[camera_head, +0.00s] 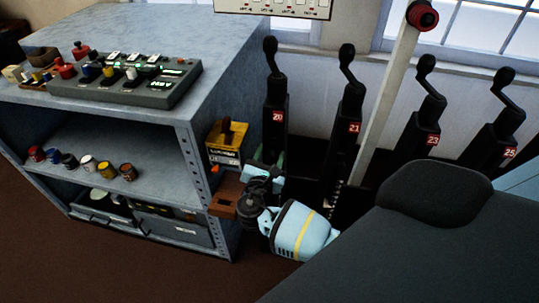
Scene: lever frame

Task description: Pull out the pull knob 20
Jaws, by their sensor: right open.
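The black lever marked 20 (275,115) stands upright in the lever row, left of the other levers. Its bent handle with a dark knob (270,45) rises at the top. I cannot tell a separate pull knob 20; the lower part of this lever is hidden by my right arm. My right gripper (262,178) is open, low in front of the base of lever 20 and well below its handle. It is small and dark here, and I see nothing between its fingers. My left gripper is not in view.
Levers marked 21 (345,115), 23 (422,130) and 25 (492,140) stand to the right, with a white post (387,100) between. A grey shelf unit (205,55) stands left. A yellow-black box (226,146) and brown block (224,200) sit close beside my gripper.

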